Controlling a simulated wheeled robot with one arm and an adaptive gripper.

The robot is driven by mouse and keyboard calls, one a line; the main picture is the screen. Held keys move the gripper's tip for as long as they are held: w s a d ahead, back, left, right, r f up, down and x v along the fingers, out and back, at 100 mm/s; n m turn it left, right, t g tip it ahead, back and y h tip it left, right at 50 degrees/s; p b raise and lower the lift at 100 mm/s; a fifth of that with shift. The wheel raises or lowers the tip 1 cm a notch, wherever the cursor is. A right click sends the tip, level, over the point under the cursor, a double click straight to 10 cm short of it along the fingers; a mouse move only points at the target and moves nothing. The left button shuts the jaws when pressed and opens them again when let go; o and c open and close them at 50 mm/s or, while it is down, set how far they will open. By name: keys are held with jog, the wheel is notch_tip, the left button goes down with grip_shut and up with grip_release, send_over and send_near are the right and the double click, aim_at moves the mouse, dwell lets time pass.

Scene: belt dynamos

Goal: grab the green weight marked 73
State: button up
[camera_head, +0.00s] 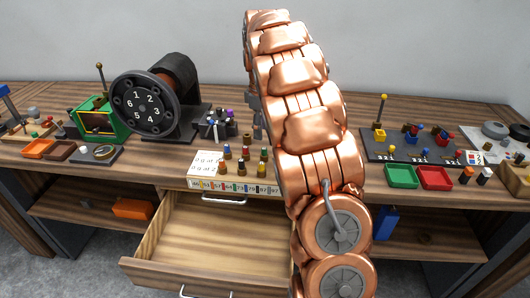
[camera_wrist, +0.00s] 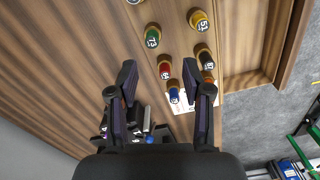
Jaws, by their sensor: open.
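The green weight marked 73 (camera_wrist: 152,37) stands upright on the wooden surface in the wrist view, beyond my fingertips. A red weight (camera_wrist: 165,70) and a blue weight (camera_wrist: 174,94) stand nearer, in the same row. My gripper (camera_wrist: 160,66) is open, with its fingers apart and nothing held. The red and blue weights appear in the gap between the fingers. My gripper is mostly hidden behind my arm there.
Yellow (camera_wrist: 198,20), black (camera_wrist: 203,52) and orange (camera_wrist: 207,76) weights form the other row. A black dial machine (camera_head: 146,105) and a dark holder of pegs (camera_head: 217,128) stand left of my arm. An open drawer (camera_head: 215,230) juts out below.

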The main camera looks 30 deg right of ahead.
aim_at(264, 148)
jog(key=shift+w+d+f, duration=0.1)
jog(key=shift+w+d, duration=0.2)
jog(key=shift+d, duration=0.05)
jog(key=shift+w+d+f, duration=0.1)
jog(key=shift+d+f, duration=0.05)
jog(key=shift+f, duration=0.2)
jog(key=shift+f+p, duration=1.4)
jog(key=shift+f, duration=2.25)
grip_shut()
